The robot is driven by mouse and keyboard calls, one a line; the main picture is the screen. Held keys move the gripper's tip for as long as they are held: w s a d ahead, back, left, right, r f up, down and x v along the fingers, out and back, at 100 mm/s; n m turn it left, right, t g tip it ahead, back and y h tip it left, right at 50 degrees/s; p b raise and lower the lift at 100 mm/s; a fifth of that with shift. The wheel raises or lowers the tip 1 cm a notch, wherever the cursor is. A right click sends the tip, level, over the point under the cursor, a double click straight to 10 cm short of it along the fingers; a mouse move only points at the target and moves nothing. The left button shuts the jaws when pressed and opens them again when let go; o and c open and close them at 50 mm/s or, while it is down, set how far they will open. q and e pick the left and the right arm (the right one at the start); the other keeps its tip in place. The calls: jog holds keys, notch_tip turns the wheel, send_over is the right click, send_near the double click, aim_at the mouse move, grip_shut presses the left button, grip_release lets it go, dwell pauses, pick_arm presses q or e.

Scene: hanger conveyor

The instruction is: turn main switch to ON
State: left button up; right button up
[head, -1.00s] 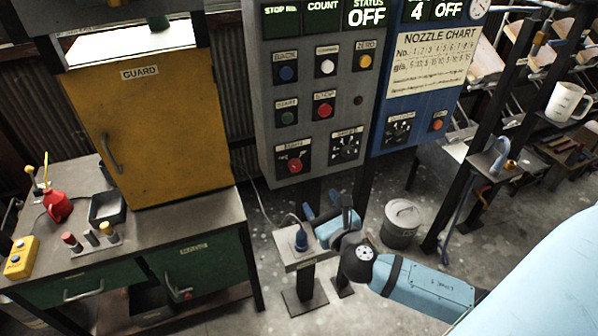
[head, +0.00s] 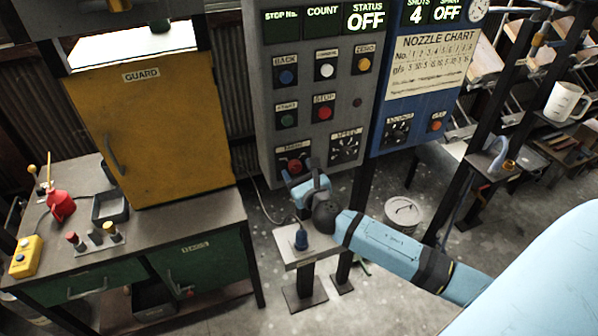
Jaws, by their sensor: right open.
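The grey control panel (head: 258,110) stands in the middle of the head view, and its status display (head: 366,18) reads OFF. The main switch (head: 294,164) is a red knob on a dark plate at the panel's lower left, partly covered by my gripper. Its exact angle is hard to tell. My right gripper (head: 297,171) is open, with its fingers right at the knob's lower edge. I cannot tell whether they touch it. My left gripper is not in view.
A speed dial (head: 346,146) sits right of the main switch, with several push buttons above. A blue nozzle panel (head: 376,140) adjoins on the right.

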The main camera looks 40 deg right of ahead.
jog(key=shift+c, duration=0.4)
jog(key=c, duration=0.9)
jog(key=shift+o, duration=0.2)
jog(key=shift+f+m, duration=0.1)
jog(key=shift+m, duration=0.3)
jog(key=m+b, duration=0.2)
jog(key=m, duration=0.1)
jog(key=shift+f+m, duration=0.1)
jog(key=shift+m, duration=0.2)
jog(key=m+b, duration=0.1)
jog(key=m, duration=0.3)
jog(key=shift+m+b, duration=0.35)
jog(key=shift+m, duration=0.05)
jog(key=m+b, duration=0.1)
jog(key=m, duration=0.3)
jog(key=shift+m+h, duration=0.3)
jog(key=shift+m+h+b, duration=0.3)
jog(key=shift+m+b, duration=0.3)
jog(key=shift+m, duration=1.8)
